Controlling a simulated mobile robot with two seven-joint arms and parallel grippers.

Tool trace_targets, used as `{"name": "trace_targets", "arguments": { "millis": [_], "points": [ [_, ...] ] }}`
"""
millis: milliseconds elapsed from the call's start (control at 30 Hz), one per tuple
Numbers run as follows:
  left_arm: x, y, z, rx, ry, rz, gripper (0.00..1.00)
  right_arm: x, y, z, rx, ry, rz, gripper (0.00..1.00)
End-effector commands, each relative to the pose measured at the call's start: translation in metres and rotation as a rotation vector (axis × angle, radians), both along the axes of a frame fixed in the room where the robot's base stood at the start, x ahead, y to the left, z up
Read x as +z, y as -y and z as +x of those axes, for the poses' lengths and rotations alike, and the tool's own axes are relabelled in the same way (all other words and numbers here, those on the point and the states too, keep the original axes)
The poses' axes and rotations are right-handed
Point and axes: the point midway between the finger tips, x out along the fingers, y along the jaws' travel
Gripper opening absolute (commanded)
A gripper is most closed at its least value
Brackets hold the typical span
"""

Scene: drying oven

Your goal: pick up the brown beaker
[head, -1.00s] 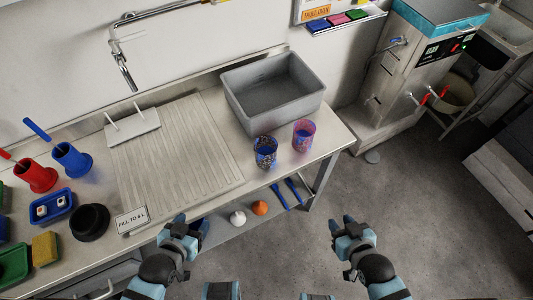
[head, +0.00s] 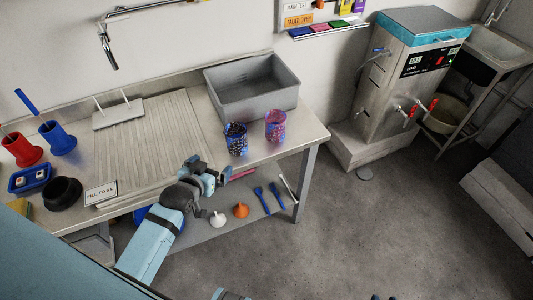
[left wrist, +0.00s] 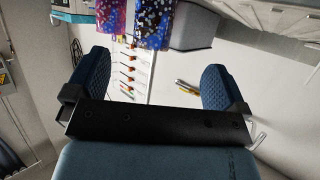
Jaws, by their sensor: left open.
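Two speckled beakers stand upright near the front right corner of the steel bench. The left one is dark blue with pale and brownish spots (head: 236,140). The right one is pink-purple and blue (head: 276,127). Neither looks plainly brown, so I cannot tell which is the brown beaker. My left gripper (head: 219,177) is open and empty at the bench's front edge, just in front of the dark blue beaker and apart from it. In the left wrist view the open jaws (left wrist: 152,82) have both beakers beyond them, near the top. Only dark tips, probably my right gripper (head: 384,297), show at the bottom edge.
A grey basin (head: 250,92) stands behind the beakers. A ribbed drainboard (head: 150,145) is to the left, with a small sign (head: 101,193) at its front. A lower shelf holds a white funnel (head: 217,219), an orange funnel (head: 240,210) and blue tools (head: 270,199).

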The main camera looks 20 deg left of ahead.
Motion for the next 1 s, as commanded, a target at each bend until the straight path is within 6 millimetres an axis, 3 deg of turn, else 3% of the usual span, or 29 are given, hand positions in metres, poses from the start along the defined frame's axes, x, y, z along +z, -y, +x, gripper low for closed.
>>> {"name": "trace_targets", "arguments": {
  "millis": [233,500,867,1000],
  "points": [
    [-0.001,-0.01,0.013,0.02,0.012,-0.003,1.0,-0.001,-0.001,0.002,0.001,0.008,0.003,0.35],
    [-0.02,-0.014,0.062,0.019,0.013,-0.002,1.0,0.0,-0.002,0.004,0.0,0.011,0.005,0.35],
    [-0.033,-0.016,0.093,0.019,0.011,-0.002,1.0,-0.003,0.0,0.002,-0.001,0.004,0.001,0.35],
    [-0.039,-0.018,0.115,0.019,0.011,-0.002,1.0,-0.002,0.0,0.002,-0.002,0.002,0.0,0.35]
  ]
}}
